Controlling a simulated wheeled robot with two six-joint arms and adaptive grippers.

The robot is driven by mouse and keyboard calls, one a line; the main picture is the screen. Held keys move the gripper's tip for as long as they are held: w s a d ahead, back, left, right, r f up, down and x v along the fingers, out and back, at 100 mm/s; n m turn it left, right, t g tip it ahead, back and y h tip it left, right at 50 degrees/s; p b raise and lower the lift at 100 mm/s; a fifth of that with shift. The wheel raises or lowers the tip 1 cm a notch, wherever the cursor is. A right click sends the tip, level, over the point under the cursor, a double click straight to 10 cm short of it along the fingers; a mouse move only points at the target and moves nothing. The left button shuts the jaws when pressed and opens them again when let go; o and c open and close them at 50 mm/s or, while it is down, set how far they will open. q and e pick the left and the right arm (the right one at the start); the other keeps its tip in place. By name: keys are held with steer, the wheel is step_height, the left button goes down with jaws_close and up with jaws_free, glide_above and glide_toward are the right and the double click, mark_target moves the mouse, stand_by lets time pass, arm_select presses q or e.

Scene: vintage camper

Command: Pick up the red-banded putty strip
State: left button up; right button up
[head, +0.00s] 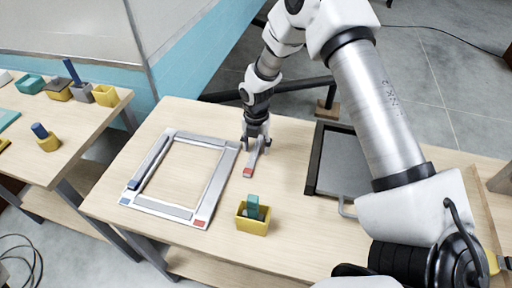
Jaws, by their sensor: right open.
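The red-banded putty strip (253,158) is a thin grey strip with a red end. It lies on the wooden table, just right of a grey rectangular frame (183,136). My right gripper (256,146) points down over the strip's far part, with its open fingers close about it. The fingers hide the strip's far end, and I cannot tell whether they touch it. The frame has a blue mark at its left corner and a red mark at its near right corner. My left gripper is not in view.
A yellow box (252,222) with a teal block stands in front of the strip. A dark-edged grey tray (340,163) with a handle lies to the right. Several small coloured containers stand on another table at left.

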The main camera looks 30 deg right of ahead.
mark_target(256, 148)
jaws_close()
steer(key=shift+r, duration=0.15)
step_height(256, 148, up, 10)
steer(key=b, duration=0.1)
steer(key=shift+b, duration=0.3)
